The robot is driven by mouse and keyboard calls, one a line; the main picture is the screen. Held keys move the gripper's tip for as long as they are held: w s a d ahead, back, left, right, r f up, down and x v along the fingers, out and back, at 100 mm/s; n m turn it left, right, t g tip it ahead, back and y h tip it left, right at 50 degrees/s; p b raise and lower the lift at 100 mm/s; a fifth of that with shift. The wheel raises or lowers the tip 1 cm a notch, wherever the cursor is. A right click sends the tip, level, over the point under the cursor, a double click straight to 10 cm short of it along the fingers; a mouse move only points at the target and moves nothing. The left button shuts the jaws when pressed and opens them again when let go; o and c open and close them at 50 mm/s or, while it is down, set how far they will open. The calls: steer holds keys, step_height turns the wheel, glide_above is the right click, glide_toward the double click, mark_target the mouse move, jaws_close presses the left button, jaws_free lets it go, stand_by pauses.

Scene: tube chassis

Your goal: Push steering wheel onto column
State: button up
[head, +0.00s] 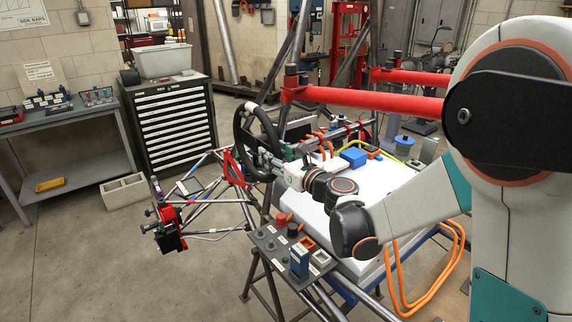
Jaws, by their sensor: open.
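The black steering wheel (237,133) stands upright at the middle of the tube chassis (205,190) in the head view, seen at a steep angle. My gripper (262,158) is open and sits at the wheel's right side, overlapping its lower right rim in the picture. I cannot tell whether the fingers touch the wheel. The steering column is not clear behind the wheel and gripper, so I cannot tell how the wheel sits relative to it.
A small parts tray (268,240) is in front.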

mark_target(278, 147)
steer(key=shift+x, duration=0.9)
jaws_close()
steer(key=shift+r, duration=0.15)
steer(key=shift+r+p, duration=0.8)
steer(key=shift+r, duration=0.4)
steer(key=s+a, duration=0.4)
steer(key=a, duration=0.3)
steer(key=shift+s, duration=0.4)
steer(key=shift+a, duration=0.1)
stand_by(0.5)
